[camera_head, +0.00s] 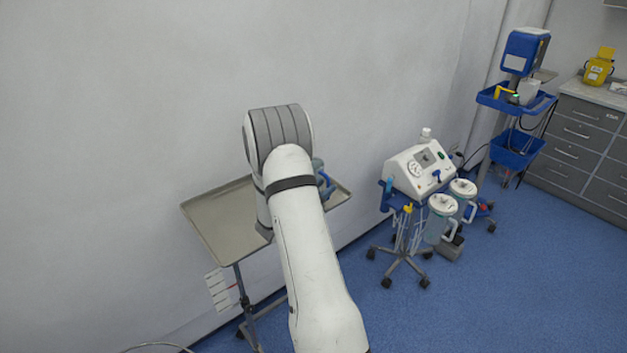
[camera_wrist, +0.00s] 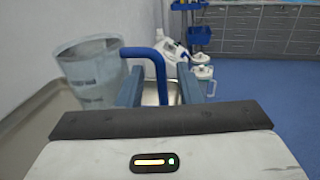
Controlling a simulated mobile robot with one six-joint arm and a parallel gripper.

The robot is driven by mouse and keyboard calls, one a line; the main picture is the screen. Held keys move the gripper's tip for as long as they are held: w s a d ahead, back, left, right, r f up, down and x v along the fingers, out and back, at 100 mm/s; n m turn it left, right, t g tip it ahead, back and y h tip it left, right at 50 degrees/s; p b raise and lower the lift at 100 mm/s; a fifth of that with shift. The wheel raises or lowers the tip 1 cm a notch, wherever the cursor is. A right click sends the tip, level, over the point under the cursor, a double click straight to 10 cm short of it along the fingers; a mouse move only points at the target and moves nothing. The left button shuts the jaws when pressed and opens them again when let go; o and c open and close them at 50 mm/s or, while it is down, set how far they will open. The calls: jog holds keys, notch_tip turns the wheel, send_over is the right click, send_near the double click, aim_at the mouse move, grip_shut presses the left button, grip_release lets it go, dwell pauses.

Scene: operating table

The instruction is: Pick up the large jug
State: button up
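The large jug (camera_wrist: 92,75) is clear, with a blue handle (camera_wrist: 152,52) on its right side in the wrist view. It stands upright on the metal tray table (camera_head: 215,222). My gripper (camera_wrist: 161,90) is open, with one finger on each side of the handle's upright part. Gaps show between the handle and both fingers. The jug body is to the left of the left finger. In the head view my arm hides most of the jug and the gripper; only a small blue part (camera_head: 325,182) shows beside the arm.
The tray table stands close to the wall. To its right is a suction machine (camera_head: 420,167) on a wheeled stand with lidded canisters (camera_head: 440,215). A blue trolley (camera_head: 515,100) and grey drawers (camera_head: 580,140) are farther back. The blue floor at the right is clear.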

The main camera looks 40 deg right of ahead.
jog(key=x, duration=0.2)
jog(key=shift+w+d, duration=0.1)
jog(key=shift+d, duration=0.25)
jog(key=shift+c, duration=0.5)
